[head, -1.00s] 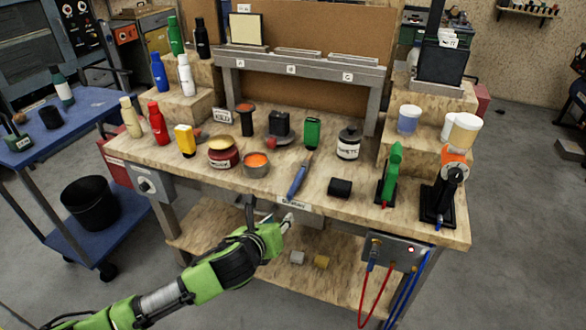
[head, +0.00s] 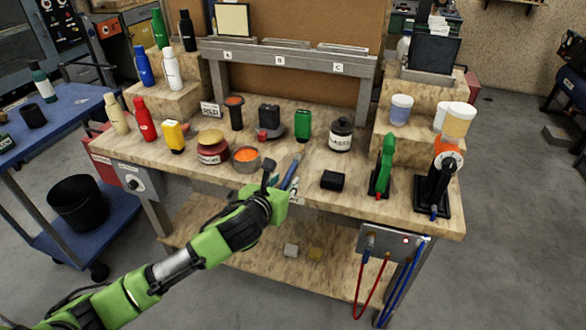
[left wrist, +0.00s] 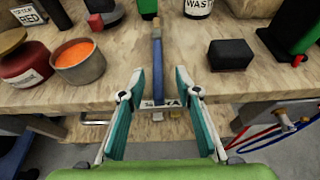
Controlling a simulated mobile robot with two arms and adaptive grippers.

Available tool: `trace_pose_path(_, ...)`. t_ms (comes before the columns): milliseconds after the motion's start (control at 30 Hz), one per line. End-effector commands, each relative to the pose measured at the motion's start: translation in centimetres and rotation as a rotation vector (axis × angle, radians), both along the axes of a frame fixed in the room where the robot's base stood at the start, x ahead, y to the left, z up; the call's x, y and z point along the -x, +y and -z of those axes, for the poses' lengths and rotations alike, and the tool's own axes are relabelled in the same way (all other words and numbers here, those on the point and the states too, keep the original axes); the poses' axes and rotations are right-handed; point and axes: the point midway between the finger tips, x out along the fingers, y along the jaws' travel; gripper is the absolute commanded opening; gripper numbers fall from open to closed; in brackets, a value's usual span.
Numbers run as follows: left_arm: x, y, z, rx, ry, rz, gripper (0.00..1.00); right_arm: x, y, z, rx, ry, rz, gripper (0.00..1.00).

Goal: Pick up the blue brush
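The blue brush (head: 289,173) lies on the workbench near its front edge, its handle toward me. In the left wrist view the brush (left wrist: 157,65) stands upright in the picture, between and just beyond my fingertips. My left gripper (head: 283,188) is at the bench's front edge, partly covering the near end of the brush in the head view. My right gripper is not in view.
An orange-filled metal cup (head: 246,159) and a red jar (head: 212,147) stand left of the brush. A black block (head: 332,180) and a green tool on a stand (head: 383,166) are to the right. A white bottle with black cap (head: 341,135) stands behind.

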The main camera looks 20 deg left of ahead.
Motion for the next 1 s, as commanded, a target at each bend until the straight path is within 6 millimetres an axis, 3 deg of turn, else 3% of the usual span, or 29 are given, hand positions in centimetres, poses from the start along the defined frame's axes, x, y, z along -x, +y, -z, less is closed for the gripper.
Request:
trace_pose_path(400, -4.5, 0.2, 1.3, 0.003, 0.0, -0.001, 0.31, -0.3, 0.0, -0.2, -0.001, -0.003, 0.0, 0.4)
trace_pose_path(733, -4.9, 0.2, 1.5, 0.001, 0.0, 0.0, 0.31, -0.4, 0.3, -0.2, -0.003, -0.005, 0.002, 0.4)
trace_pose_path(833, -4.9, 0.2, 1.5, 0.001, 0.0, 0.0, 0.05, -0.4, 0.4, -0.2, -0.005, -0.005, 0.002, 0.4)
trace_pose_path(867, -4.9, 0.2, 1.5, 0.001, 0.0, 0.0, 0.0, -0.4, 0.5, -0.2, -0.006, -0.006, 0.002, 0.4)
trace_pose_path(1000, -4.9, 0.2, 1.5, 0.001, -0.001, 0.0, 0.0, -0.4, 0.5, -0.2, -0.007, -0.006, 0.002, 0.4)
